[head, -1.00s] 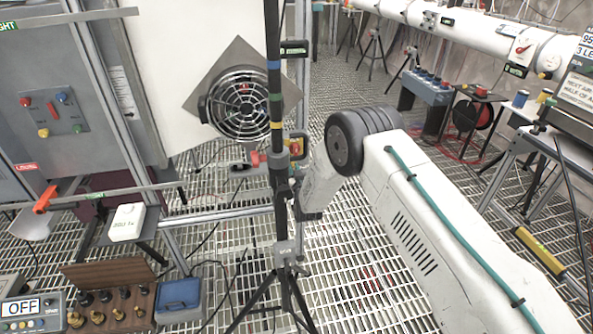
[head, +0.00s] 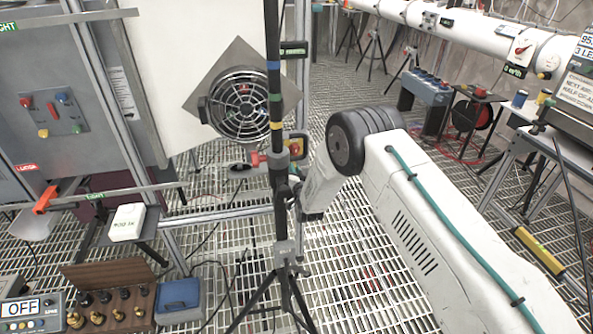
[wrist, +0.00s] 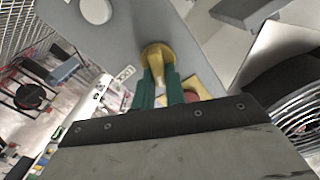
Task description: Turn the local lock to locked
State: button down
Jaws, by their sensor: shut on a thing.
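A yellow round knob with a raised tab (wrist: 157,58), which looks like the local lock, sits against a grey plate in the wrist view. My gripper (wrist: 158,86) has green fingers shut on the knob's tab, one on each side. Part of a yellow box with a red button (wrist: 196,94) shows just behind the fingers. I cannot read the lock's position.
The dark pole on a tripod (head: 275,110) stands close to my wrist. A round fan guard (head: 240,105) is just left of it. A blue box (head: 178,300) and a wooden block of knobs (head: 112,305) are at lower left. Open grating floor (head: 355,265) lies below my arm.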

jog(key=m, duration=0.6)
jog(key=shift+w+d+m, duration=0.25)
jog(key=shift+d+m, duration=0.05)
jog(key=shift+d, duration=0.05)
jog(key=shift+w+f+m, duration=0.1)
jog(key=shift+f+m, duration=0.1)
jog(key=shift+m, duration=1.3)
jog(key=shift+f+m, duration=0.15)
jog(key=shift+m, duration=1.35)
jog(key=c, duration=1.4)
grip_release()
jog(key=shift+a+f, duration=0.1)
jog(key=shift+f, duration=0.05)
jog(key=shift+c, duration=0.2)
jog(key=shift+s, duration=0.2)
jog(key=v, duration=0.7)
jog(key=shift+s, duration=0.4)
